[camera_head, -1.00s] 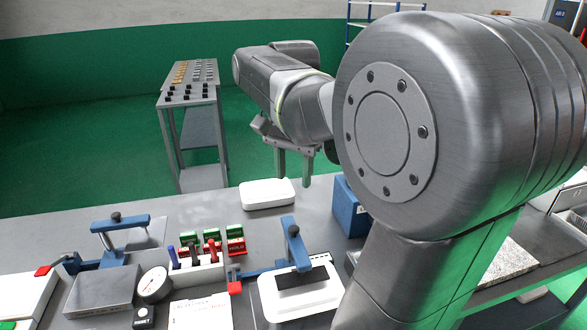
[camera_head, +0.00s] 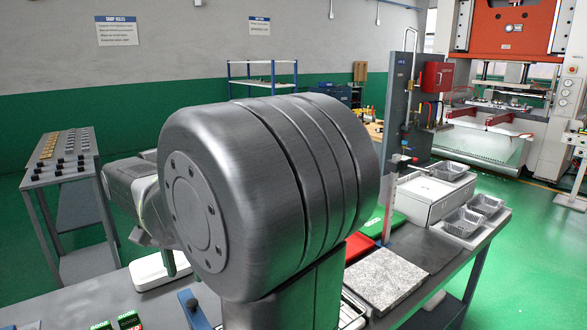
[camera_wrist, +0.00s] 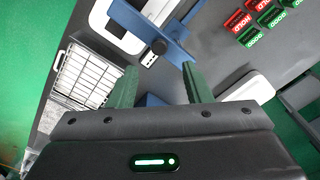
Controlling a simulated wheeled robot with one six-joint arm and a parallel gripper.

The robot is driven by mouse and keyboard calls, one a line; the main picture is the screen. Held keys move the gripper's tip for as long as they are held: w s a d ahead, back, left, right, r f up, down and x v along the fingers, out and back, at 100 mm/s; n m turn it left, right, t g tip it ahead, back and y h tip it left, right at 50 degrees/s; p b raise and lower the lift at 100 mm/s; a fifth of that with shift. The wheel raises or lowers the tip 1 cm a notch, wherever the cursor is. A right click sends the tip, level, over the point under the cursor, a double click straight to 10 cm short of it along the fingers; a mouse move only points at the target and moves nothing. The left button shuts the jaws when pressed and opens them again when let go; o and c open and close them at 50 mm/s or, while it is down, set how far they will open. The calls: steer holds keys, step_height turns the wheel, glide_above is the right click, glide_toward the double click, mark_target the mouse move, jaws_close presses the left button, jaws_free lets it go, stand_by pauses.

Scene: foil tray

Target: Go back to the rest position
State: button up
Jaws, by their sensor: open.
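My gripper (camera_wrist: 160,86) shows in the wrist view with its two green fingers apart and nothing between them. It hangs above the grey bench (camera_wrist: 215,50). A blue clamp (camera_wrist: 152,30) on a white device lies beyond the fingertips. In the head view my large grey arm joint fills the middle and hides most of the gripper. One finger shows just left of the joint, near a white lidded case (camera_head: 150,270). Foil trays (camera_head: 463,222) stand far right of my arm, apart from it.
Red and green label blocks (camera_wrist: 262,18) and a wire rack (camera_wrist: 85,76) are around the gripper. A granite slab (camera_head: 386,278), a white box (camera_head: 432,196) and an upright panel (camera_head: 400,105) stand right of my arm. A parts stand (camera_head: 62,170) is at left.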

mark_target(192, 302)
step_height(192, 302, down, 8)
steer(key=shift+r, duration=0.15)
stand_by(0.4)
step_height(192, 302, up, 14)
step_height(192, 302, down, 14)
steer(key=shift+d+f, duration=0.1)
steer(key=shift+w+d+n+b, duration=0.3)
steer(key=shift+w+n, duration=0.05)
steer(key=shift+n, duration=0.65)
steer(key=shift+w+d+n+b, duration=0.25)
steer(key=shift+w+n, duration=0.05)
steer(key=shift+n, duration=0.7)
